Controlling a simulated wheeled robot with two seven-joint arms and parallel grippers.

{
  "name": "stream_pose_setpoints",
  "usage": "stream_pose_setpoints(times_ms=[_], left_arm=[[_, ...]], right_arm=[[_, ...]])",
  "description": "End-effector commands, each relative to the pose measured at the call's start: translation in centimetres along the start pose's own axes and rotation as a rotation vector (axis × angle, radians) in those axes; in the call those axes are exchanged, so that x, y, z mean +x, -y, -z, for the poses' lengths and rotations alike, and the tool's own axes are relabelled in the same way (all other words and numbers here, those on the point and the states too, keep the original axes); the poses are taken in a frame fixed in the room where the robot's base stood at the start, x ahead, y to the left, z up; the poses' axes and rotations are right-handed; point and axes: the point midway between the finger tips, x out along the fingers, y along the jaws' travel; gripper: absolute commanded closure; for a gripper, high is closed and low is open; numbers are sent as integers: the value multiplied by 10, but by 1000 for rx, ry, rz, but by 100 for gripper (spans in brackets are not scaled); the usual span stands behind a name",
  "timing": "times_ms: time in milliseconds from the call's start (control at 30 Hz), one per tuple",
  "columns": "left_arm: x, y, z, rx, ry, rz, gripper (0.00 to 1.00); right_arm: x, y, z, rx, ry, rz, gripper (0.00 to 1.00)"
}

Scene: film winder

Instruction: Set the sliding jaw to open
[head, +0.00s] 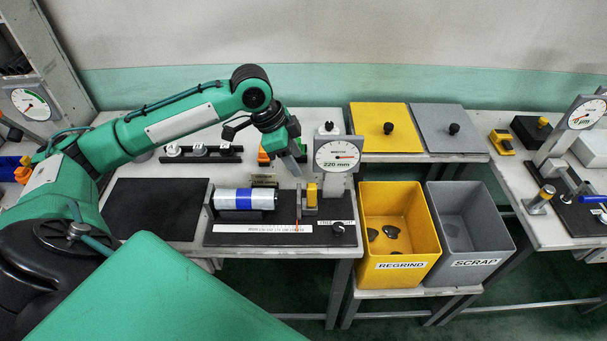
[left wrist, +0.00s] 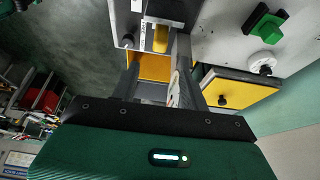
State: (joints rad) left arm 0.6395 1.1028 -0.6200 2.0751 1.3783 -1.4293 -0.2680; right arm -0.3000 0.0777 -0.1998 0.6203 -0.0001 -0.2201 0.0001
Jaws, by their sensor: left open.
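The sliding jaw, a grey block with a yellow top (head: 311,194), stands on the dark base plate (head: 225,236) of the measuring station, a little to the right of a silver roll with a blue band (head: 258,199). My left gripper (head: 299,172) is open and points down, above and slightly left of the yellow top. In the left wrist view a yellow piece, likely the jaw's top (left wrist: 160,39), shows between the fingertips (left wrist: 158,50). It looks ungripped; contact cannot be told. My right gripper is not in view.
A dial gauge (head: 337,156) reading 220 mm stands behind the jaw; a white scale strip (head: 262,229) and a dark knob (head: 338,228) lie in front. Yellow REGRIND (head: 400,266) and grey SCRAP (head: 480,264) bins stand right. A black mat (head: 155,207) lies clear at left.

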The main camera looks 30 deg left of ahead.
Motion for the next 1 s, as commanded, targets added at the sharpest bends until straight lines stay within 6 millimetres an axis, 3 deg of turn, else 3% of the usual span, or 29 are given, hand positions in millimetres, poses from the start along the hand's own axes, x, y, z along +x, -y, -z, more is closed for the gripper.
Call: stream_pose_setpoints(times_ms=[233,733,867,1000], left_arm=[[-25,0,0,0,0,1,55],[-27,0,0,0,1,0,55],[-24,-2,0,2,1,-2,55],[2,-15,3,12,0,-7,55]], right_arm=[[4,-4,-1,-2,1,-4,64],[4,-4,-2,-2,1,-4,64],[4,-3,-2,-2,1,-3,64],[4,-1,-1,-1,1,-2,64]])
